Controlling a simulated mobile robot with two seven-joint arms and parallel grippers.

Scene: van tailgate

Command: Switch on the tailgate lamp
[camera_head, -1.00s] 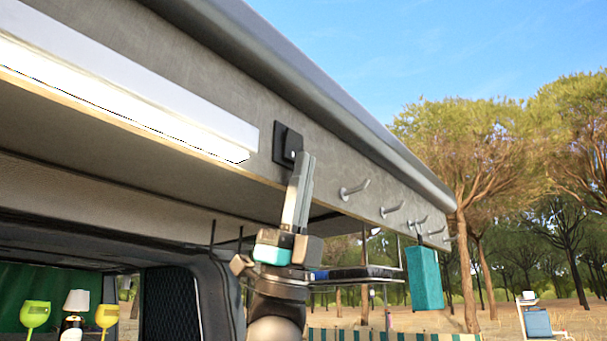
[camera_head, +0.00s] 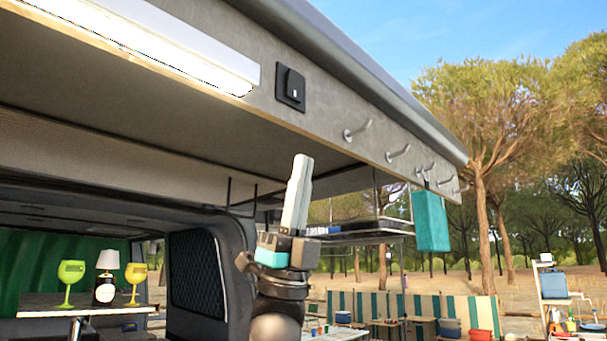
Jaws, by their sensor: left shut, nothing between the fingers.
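The tailgate lamp (camera_head: 190,55) is a long white bar under the raised tailgate at upper left, and its lower face glows bright white. A black square switch (camera_head: 291,88) with a small pale mark sits on the tailgate edge panel just right of the lamp's end. My left gripper (camera_head: 302,160) points upward below the switch, clear of it in the picture. Its fingers are together with nothing between them. My right gripper is not in view.
Several metal hooks (camera_head: 397,153) stick out from the panel right of the switch, and a teal block (camera_head: 431,221) hangs from one. A rack (camera_head: 365,232) is behind my gripper.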

